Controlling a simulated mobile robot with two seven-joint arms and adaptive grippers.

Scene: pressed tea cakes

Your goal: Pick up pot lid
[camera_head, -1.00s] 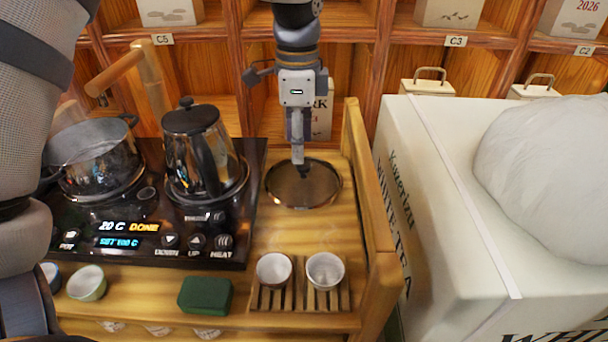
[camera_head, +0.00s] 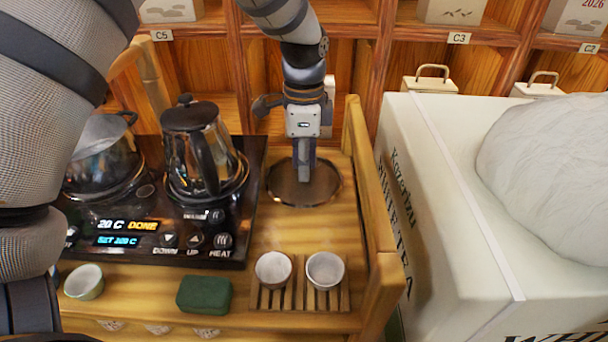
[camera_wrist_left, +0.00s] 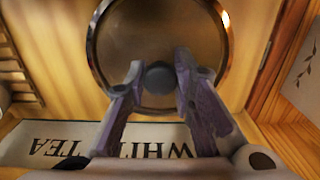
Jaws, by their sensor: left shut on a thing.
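The pot lid (camera_head: 327,191) is a round, dark glass disc with a metal rim. It lies on the wooden stand, right of the black hot plate. My left gripper (camera_head: 304,180) reaches down over its middle and hides the knob in the head view. In the left wrist view the lid (camera_wrist_left: 158,35) fills the top, and its dark round knob (camera_wrist_left: 160,78) sits between the two fingertips of my left gripper (camera_wrist_left: 159,72), which is shut on it. The lid shows no clear gap from the stand. My right gripper is not in view.
A glass kettle (camera_head: 195,150) and a pot (camera_head: 100,160) stand on the hot plate (camera_head: 150,210). Two cups sit on a slatted rack (camera_head: 300,298) in front. A wooden side rail (camera_head: 372,195) and a large white tea box (camera_head: 440,200) are at the right. Shelves stand behind.

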